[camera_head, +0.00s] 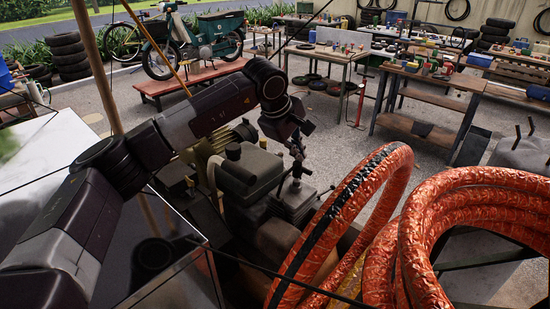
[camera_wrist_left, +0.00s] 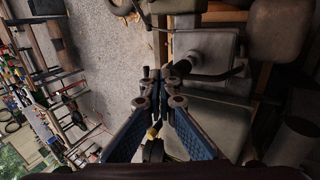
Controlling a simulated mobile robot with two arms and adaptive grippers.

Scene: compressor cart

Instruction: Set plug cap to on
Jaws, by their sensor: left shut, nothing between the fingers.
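My left gripper (camera_head: 296,178) reaches down over the engine (camera_head: 250,178) on the compressor cart, beside its finned block (camera_head: 292,205). In the left wrist view the fingertips (camera_wrist_left: 166,82) are together with nothing held between them. A dark, lever-like or cable-like part (camera_wrist_left: 212,76) lies just right of the fingertips, over the grey engine housing; I cannot tell if they touch. I cannot make out the plug cap for certain; it may be among the small dark parts by the fingertips or hidden behind them. My right gripper is not in view.
Large orange hose coils (camera_head: 430,235) stand just right of the engine. A wooden post (camera_head: 95,65) rises at the left. Open gravel floor lies between.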

